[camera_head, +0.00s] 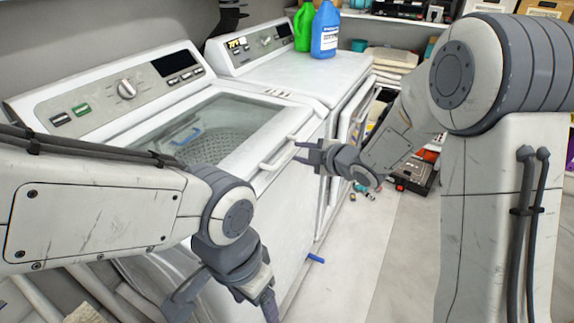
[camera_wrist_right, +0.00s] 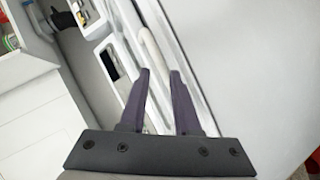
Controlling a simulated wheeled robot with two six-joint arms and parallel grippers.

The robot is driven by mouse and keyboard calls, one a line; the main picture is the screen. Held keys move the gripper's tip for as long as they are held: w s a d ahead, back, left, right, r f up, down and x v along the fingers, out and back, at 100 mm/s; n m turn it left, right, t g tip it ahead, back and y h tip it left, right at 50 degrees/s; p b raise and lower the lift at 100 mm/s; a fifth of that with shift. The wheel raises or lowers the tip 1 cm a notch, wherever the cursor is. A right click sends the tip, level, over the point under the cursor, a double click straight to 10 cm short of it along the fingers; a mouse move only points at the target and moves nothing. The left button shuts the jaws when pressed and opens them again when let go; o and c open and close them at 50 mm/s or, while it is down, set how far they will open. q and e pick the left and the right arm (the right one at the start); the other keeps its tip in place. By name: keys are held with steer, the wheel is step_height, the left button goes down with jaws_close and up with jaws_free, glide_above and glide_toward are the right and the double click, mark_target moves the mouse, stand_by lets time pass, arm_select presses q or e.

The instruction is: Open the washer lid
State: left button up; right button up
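The white washer (camera_head: 285,195) stands at the left. Its lid (camera_head: 222,108) has a glass pane and lies closed, with the drum visible through it. A white bar handle (camera_head: 277,160) is on the lid's front right edge. My right gripper (camera_head: 300,152) is beside the handle's right end, fingers apart. In the right wrist view, the handle (camera_wrist_right: 150,48) lies ahead of and in line with the gap between the open fingers (camera_wrist_right: 160,85); contact cannot be told. My left gripper (camera_head: 222,305) is low in front of the washer, fingers spread and empty.
A second white machine (camera_head: 310,75) stands beside the washer, with a green bottle (camera_head: 304,27) and a blue bottle (camera_head: 325,30) on top. Boxes and small items clutter the floor and shelves at the right. Pale floor (camera_head: 345,255) in front is mostly clear.

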mark_target(287, 153)
steer(key=s+d+f+n+g+y+b, duration=0.1)
steer(key=s+d+f+n+y+b, duration=0.3)
steer(key=n+y, duration=0.6)
steer(key=x, duration=0.3)
steer(key=w+x, duration=0.1)
steer(key=x, duration=0.2)
steer(key=p+x, duration=0.1)
steer(key=x, duration=0.3)
steer(key=shift+w+d+f, duration=0.15)
steer(key=shift+d, duration=0.25)
jaws_close()
stand_by(0.5)
